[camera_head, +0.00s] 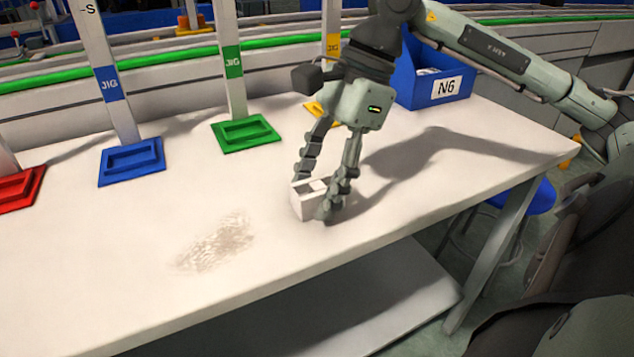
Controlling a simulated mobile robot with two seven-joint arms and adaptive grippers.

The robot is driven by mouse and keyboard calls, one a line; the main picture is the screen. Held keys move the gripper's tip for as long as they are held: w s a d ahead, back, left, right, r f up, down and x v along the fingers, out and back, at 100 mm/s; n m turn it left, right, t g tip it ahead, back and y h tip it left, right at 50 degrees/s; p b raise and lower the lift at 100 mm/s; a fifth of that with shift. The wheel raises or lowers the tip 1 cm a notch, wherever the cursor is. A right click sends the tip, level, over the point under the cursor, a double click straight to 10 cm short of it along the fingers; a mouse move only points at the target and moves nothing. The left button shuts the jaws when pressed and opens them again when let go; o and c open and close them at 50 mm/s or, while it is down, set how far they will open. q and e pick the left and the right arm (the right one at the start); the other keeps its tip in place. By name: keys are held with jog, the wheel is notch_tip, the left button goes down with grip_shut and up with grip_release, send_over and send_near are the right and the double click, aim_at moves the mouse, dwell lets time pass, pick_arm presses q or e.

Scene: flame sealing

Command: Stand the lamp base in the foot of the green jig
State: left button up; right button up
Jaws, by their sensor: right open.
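The green jig (234,85) stands at the back of the white table. Its flat green foot (262,134) has a shallow recess with no lamp base in it. A small white block with openings in its top, which looks like the lamp base (303,207), rests on the table right of the middle. My right gripper (324,192) points down over it with its fingers open, one on each side of the block. The fingers partly hide the block, and I cannot tell whether they touch it. My left gripper is not in view.
A blue jig (110,100) and a red jig (22,190) stand left of the green one. A yellow jig (331,28) is partly behind my right arm. A blue bin marked N6 (443,88) stands back right. The table's front left is clear except for a stain.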

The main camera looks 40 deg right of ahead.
jog(key=shift+r, duration=0.15)
jog(key=v, duration=0.6)
jog(key=shift+d+r+p, duration=0.1)
jog(key=shift+r+p, duration=0.05)
jog(key=shift+p, duration=0.25)
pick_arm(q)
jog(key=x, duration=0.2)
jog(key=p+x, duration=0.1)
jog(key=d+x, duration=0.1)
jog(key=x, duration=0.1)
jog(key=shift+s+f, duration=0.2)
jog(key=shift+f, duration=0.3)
pick_arm(e)
jog(key=v, duration=0.5)
jog(key=shift+s+d+r, duration=0.1)
jog(key=shift+r, duration=0.15)
